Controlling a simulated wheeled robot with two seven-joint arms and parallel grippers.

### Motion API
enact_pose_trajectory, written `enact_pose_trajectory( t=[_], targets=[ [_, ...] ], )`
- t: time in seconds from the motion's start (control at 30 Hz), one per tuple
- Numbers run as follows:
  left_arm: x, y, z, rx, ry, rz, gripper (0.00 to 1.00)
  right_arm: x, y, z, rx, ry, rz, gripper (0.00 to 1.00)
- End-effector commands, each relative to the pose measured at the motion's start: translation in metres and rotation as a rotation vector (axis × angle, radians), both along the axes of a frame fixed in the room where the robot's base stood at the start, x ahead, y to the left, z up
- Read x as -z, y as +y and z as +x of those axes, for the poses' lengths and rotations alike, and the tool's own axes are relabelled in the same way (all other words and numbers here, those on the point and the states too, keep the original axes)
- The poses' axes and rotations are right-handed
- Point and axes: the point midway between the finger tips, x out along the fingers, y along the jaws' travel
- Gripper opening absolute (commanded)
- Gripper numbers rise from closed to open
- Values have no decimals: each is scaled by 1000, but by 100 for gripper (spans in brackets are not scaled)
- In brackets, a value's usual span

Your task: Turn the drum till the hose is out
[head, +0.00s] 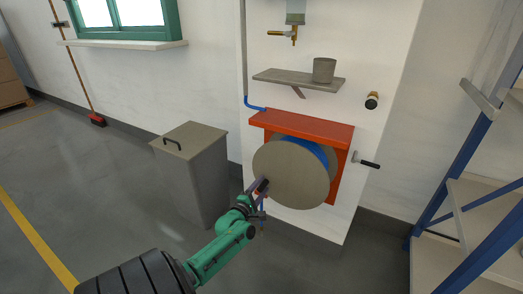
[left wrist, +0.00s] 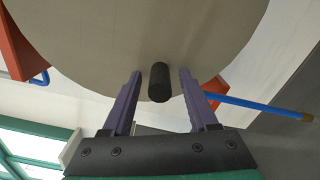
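The hose drum (head: 290,172) has a round grey face and sits in a red bracket (head: 305,127) on the white wall panel. Blue hose (head: 322,152) shows wound behind its face. In the left wrist view a black knob (left wrist: 159,82) stands out from the drum face (left wrist: 150,35). My left gripper (head: 262,188) is at the drum's lower left edge. In the left wrist view its fingers (left wrist: 160,73) are open, one on each side of the knob, with gaps. A length of blue hose (left wrist: 255,103) with a brown tip hangs free beside the drum. My right gripper is not in view.
A grey lidded bin (head: 190,170) stands left of the drum. A shelf (head: 298,79) with a grey cup (head: 323,70) and a brass tap (head: 290,35) are above. A crank with black handle (head: 369,164) is right of the drum. A blue-post rack (head: 450,180) stands far right.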

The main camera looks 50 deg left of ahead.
Motion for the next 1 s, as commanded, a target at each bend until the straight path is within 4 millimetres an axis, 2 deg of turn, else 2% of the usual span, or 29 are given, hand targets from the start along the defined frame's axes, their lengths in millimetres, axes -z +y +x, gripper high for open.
enact_pose_trajectory(
  t=[0.23,0.33,0.47,0.73,0.83,1.0],
  targets=[
    [-1,-2,-4,0,0,0,60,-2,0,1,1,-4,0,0],
    [-1,-6,-16,1,3,-1,60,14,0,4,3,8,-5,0],
    [-2,-15,-45,0,6,-1,60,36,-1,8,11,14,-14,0],
    [-2,-40,-114,1,5,-1,60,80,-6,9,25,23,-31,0],
    [-1,-45,-130,0,3,-1,60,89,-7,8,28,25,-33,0],
    [0,-48,-138,0,0,-1,60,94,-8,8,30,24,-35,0]
  ],
)
